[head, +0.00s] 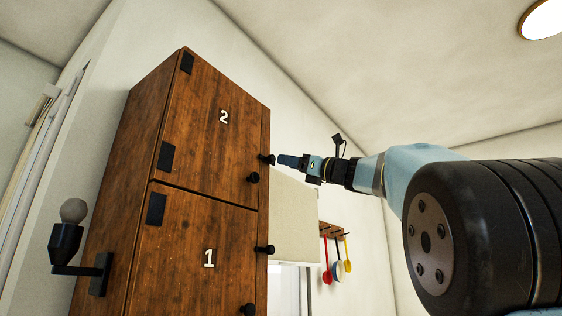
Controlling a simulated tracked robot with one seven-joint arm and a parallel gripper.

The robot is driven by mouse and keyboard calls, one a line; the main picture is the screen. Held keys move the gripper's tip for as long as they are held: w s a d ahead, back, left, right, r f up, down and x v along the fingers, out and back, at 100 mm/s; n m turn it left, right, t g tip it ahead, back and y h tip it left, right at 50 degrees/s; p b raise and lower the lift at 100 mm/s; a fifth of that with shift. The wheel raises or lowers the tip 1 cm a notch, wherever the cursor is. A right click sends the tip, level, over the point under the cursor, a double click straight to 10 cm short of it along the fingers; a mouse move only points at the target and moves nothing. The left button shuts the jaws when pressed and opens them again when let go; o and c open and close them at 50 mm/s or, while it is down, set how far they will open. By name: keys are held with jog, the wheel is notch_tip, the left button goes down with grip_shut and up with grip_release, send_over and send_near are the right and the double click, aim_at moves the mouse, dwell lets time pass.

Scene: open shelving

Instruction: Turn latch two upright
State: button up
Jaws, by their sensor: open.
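The wooden cabinet's upper door, marked 2 (212,120), is closed. Latch two (265,158) is a small black piece at this door's right edge, and it looks to lie sideways rather than upright. A round black knob (253,178) sits just below it on the door. My gripper (281,160) reaches in from the right, with its fingertips just right of the latch. It is open, seen side-on, and holds nothing that I can see. I cannot tell whether the tips touch the latch or are around it.
The lower door, marked 1 (195,255), has its own black latch (264,250) lying sideways. A wall lamp (68,240) is at the left. Utensils hang from a wooden rack (331,230) behind, beside a pale panel (293,217). Space above my arm is clear.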

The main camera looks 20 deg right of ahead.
aim_at(274, 159)
jog(key=shift+x, duration=2.35)
jog(key=shift+c, duration=0.3)
